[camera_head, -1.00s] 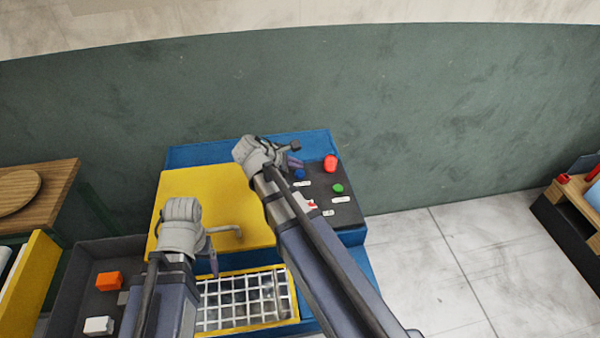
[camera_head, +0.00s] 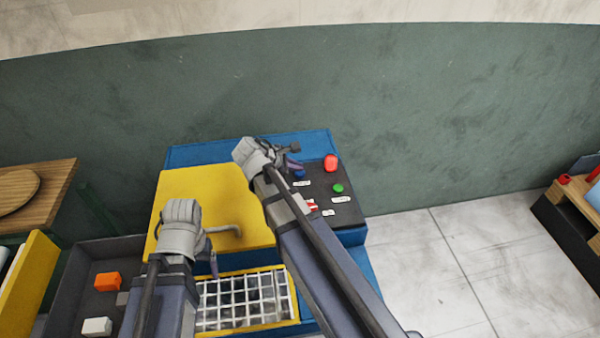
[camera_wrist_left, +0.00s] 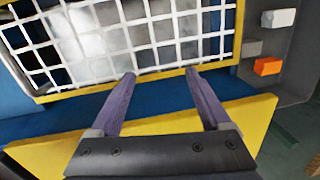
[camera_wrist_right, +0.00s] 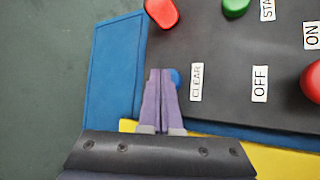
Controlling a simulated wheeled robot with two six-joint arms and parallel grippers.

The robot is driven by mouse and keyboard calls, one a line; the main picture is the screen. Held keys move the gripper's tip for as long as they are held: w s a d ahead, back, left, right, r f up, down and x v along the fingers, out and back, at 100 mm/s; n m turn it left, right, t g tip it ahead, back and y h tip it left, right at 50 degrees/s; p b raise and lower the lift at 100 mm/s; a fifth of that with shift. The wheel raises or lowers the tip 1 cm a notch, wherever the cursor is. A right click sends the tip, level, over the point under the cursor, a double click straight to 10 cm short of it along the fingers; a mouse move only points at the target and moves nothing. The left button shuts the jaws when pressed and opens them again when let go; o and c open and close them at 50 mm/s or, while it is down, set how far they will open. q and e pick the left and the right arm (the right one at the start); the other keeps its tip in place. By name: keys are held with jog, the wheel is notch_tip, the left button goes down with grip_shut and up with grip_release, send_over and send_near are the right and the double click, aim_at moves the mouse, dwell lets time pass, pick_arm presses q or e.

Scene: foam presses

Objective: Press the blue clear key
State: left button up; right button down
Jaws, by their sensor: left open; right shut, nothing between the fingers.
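The blue clear key (camera_wrist_right: 175,77) sits on the dark control panel (camera_wrist_right: 225,50), beside a white CLEAR label (camera_wrist_right: 196,81). In the right wrist view it is partly hidden behind the fingers. It also shows in the head view (camera_head: 299,174), just below my right gripper's fingers. My right gripper (camera_wrist_right: 159,72) is shut and empty, its tips at the key; I cannot tell whether they touch it. My left gripper (camera_wrist_left: 160,75) is open and empty, near the white grid (camera_wrist_left: 120,45) at the front of the press.
Also on the panel are a red button (camera_head: 331,163), a green button (camera_head: 338,188) and another red control (camera_wrist_right: 314,80). A yellow cover (camera_head: 195,185) with a grey handle lies left of the panel. A dark tray (camera_head: 70,300) holds orange and white blocks.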

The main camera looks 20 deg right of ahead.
aim_at(296, 174)
pick_arm(q)
jog(key=shift+f+b, duration=0.5)
pick_arm(e)
jog(key=shift+f, duration=0.55)
pick_arm(q)
jog(key=shift+r, duration=0.1)
pick_arm(e)
jog(key=shift+r, duration=0.15)
pick_arm(q)
jog(key=shift+r+p, duration=0.85)
jog(key=shift+p, duration=0.1)
pick_arm(e)
jog(key=shift+r, duration=0.8)
notch_tip(296, 174, up, 5)
jog(key=p, duration=0.5)
jog(key=shift+r, duration=0.1)
pick_arm(q)
notch_tip(296, 174, up, 5)
